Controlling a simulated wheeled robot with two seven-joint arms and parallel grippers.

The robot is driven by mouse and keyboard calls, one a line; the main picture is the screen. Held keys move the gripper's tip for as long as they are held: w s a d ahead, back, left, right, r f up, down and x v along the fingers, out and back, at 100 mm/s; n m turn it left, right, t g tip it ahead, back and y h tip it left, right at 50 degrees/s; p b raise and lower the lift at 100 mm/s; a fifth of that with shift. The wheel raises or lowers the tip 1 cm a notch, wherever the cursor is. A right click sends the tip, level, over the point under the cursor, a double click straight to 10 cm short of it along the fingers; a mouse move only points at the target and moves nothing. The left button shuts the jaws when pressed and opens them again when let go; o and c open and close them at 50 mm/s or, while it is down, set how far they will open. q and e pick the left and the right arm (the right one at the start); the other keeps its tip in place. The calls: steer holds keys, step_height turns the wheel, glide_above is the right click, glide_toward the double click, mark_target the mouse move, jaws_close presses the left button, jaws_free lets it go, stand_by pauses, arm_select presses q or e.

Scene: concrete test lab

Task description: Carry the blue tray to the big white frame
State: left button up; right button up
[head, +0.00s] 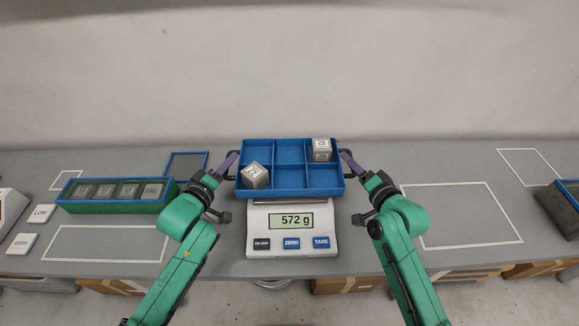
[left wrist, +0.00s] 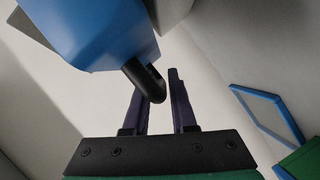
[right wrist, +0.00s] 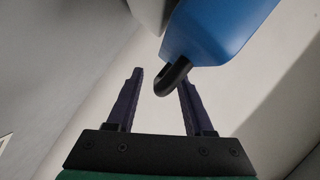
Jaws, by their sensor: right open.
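The blue tray (head: 291,193) sits on the scale (head: 291,219), which reads 572 g. A tilted grey cube (head: 255,175) is in its front left compartment and another cube (head: 321,150) is in its back right one. My left gripper (head: 228,165) is at the tray's left handle (left wrist: 148,80); its fingers are close together around the handle, but the grip is unclear. My right gripper (head: 346,160) is open at the right handle (right wrist: 173,77). A big white frame (head: 406,217) is outlined on the table to the right; another large white frame (head: 108,226) is at the front left.
A green box of grey blocks (head: 118,207) stands left, near a blue outline (head: 186,153). LOW (head: 41,213) and GOOD (head: 22,243) cards lie at far left. A smaller white outline (head: 520,150) and a dark grey bin (head: 556,208) are at right. Both large frames are empty.

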arm_select(q)
steer(key=shift+s, duration=0.1)
jaws_close()
arm_select(e)
steer(key=shift+s, duration=0.1)
steer(key=c, duration=0.4)
jaws_close()
stand_by(0.4)
